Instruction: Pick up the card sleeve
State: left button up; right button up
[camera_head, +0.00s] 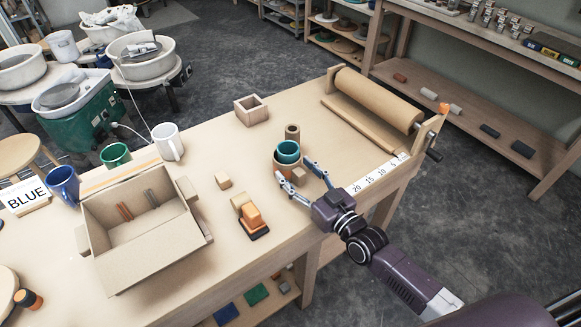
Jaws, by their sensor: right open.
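A brown, card-coloured sleeve (280,164) stands on the table and appears to sit around a teal cup (288,150), whose rim shows above it. A taller brown tube (292,134) stands just behind the cup. My right gripper (295,169) is open at the near side of the sleeve, with its two fingers spread and nothing between them that I can see held. A small wooden block (299,176) lies near the fingers. I cannot tell whether the fingers touch the sleeve or the block. My left gripper is not in view.
An open box (130,255) stands at the left, with a white mug (167,142), green mug (115,156) and blue mug (64,184) behind it. An orange block on a dark base (250,217) and a square frame (251,110) are nearby. A roller (376,98) fills the far right.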

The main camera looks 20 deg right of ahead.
jog(key=c, duration=0.8)
jog(key=shift+c, duration=0.6)
jog(key=shift+r, duration=0.15)
